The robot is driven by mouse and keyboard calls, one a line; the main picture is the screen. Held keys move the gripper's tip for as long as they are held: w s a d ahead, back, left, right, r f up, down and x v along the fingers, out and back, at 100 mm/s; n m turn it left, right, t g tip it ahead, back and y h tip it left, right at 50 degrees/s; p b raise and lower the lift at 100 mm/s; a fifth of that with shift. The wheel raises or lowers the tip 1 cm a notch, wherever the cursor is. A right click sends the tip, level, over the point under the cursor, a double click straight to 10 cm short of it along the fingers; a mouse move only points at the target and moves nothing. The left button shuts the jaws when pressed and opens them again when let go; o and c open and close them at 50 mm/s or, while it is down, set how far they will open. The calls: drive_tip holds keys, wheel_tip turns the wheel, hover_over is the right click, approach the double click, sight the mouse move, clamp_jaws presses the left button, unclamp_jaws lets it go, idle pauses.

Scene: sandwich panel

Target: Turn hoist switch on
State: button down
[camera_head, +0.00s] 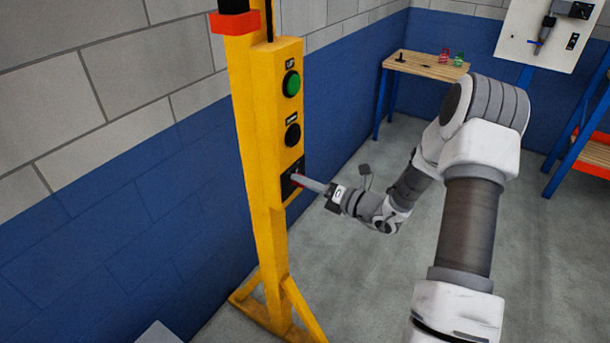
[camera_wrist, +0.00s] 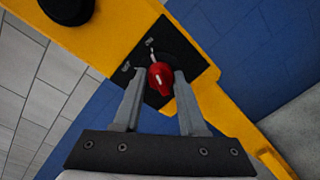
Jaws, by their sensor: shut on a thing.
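The hoist switch is a red rotary knob (camera_wrist: 160,77) with a white line on it, on a black plate (camera_wrist: 178,48) with small white markings. In the head view the black plate (camera_head: 291,177) is the lowest control on the yellow post (camera_head: 262,160), and my gripper hides most of the knob. My gripper (camera_wrist: 158,88) has one finger on each side of the red knob and is shut on it. In the head view my gripper (camera_head: 300,181) reaches the plate from the right.
A green button (camera_head: 291,84) and a black button (camera_head: 293,135) sit above the switch on the post. A wooden table (camera_head: 425,66) with small items stands at the back. A blue rack (camera_head: 580,130) is at the right. The floor around the post's foot is clear.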

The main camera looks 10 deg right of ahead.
drive_tip(key=shift+m+p, duration=0.4)
drive_tip(key=shift+m, duration=0.1)
drive_tip(key=shift+c, duration=2.3)
unclamp_jaws()
drive_tip(key=shift+d, duration=0.1)
drive_tip(key=b+v, duration=0.2)
drive_tip(key=v, duration=1.5)
drive_tip(key=shift+s+d+r, duration=0.1)
